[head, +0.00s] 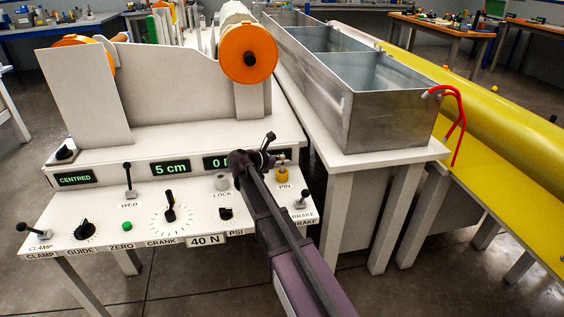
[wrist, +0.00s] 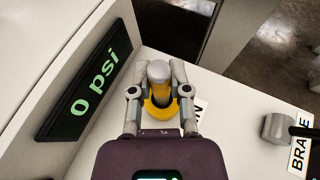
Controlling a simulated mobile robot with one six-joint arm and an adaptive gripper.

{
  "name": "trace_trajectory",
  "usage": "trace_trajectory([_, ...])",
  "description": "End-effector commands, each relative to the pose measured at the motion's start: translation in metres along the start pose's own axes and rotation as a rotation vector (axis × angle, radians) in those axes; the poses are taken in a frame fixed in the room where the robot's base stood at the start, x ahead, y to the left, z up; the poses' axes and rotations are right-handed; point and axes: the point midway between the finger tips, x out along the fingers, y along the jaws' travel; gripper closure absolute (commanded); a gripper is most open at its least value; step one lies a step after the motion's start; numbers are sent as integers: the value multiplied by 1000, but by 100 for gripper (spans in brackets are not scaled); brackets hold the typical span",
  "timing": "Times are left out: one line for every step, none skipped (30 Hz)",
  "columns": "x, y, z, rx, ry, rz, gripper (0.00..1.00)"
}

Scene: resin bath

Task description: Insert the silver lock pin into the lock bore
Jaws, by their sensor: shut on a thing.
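The silver lock pin (wrist: 158,71) stands upright in its yellow holder (wrist: 160,106) in the wrist view. My gripper (wrist: 157,84) is shut on the pin, one finger on each side of it. In the head view the yellow holder (head: 282,176) sits above the PIN label, with my gripper (head: 270,150) over it. The pin's lower part is hidden in the holder. The lock bore (head: 222,181) is a light round fitting above the LOCK label, to the left of the holder. I cannot see into its opening.
A brake lever (head: 302,199) stands right of the holder; it also shows in the wrist view (wrist: 277,128). A black knob (head: 226,214) lies below the lock bore. The display panel (wrist: 88,88) rises behind. A metal bath (head: 380,95) stands to the right.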

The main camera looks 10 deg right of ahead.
Motion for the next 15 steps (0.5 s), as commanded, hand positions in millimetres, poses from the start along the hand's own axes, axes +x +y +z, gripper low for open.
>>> trace_trajectory([-2,0,5,0,-1,0,100])
trace_trajectory([-3,0,7,0,-1,0,100])
trace_trajectory([-4,0,10,0,-1,0,100])
trace_trajectory([-5,0,12,0,-1,0,100])
trace_trajectory([-6,0,14,0,-1,0,100])
trace_trajectory([-7,0,18,0,-1,0,100])
trace_trajectory([-8,0,20,0,-1,0,100])
trace_trajectory([-9,0,23,0,-1,0,100])
trace_trajectory([-11,0,27,0,-1,0,100])
trace_trajectory([-12,0,30,0,-1,0,100])
trace_trajectory([-13,0,32,0,-1,0,100])
trace_trajectory([-15,0,36,0,-1,0,100])
trace_trajectory([-16,0,40,0,-1,0,100])
trace_trajectory([-18,0,42,0,-1,0,100])
trace_trajectory([-19,0,47,0,-1,0,100])
